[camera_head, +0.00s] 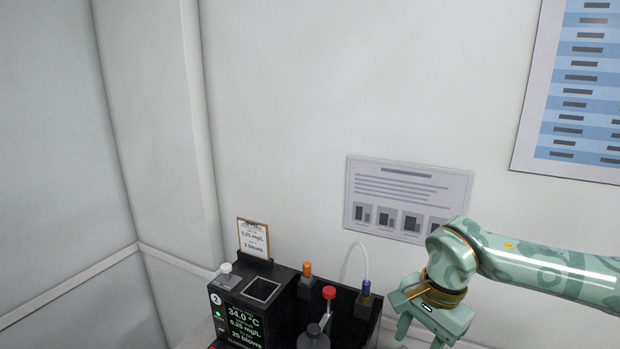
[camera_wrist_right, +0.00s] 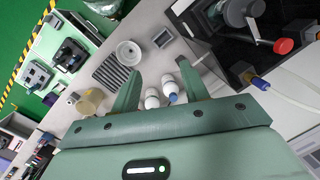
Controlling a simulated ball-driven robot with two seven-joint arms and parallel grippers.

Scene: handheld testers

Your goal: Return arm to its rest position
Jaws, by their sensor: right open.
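My right arm (camera_head: 540,268) is pale green and comes in from the right in the head view. Its gripper (camera_head: 420,338) points downward beside the dark tester, at the lower right. In the right wrist view the gripper (camera_wrist_right: 160,72) has its two fingers apart with nothing held between them. Beyond the fingers, two small white bottles (camera_wrist_right: 152,98) stand on the grey bench. My left arm and gripper are not in view.
The black tester (camera_head: 237,325) with a lit screen stands left of the gripper. A red knob (camera_head: 329,292), an orange-capped part (camera_head: 307,269) and a blue-collared tube (camera_head: 366,288) rise nearby. A ribbed grey tray (camera_wrist_right: 112,71) and white bowl (camera_wrist_right: 129,52) sit on the bench.

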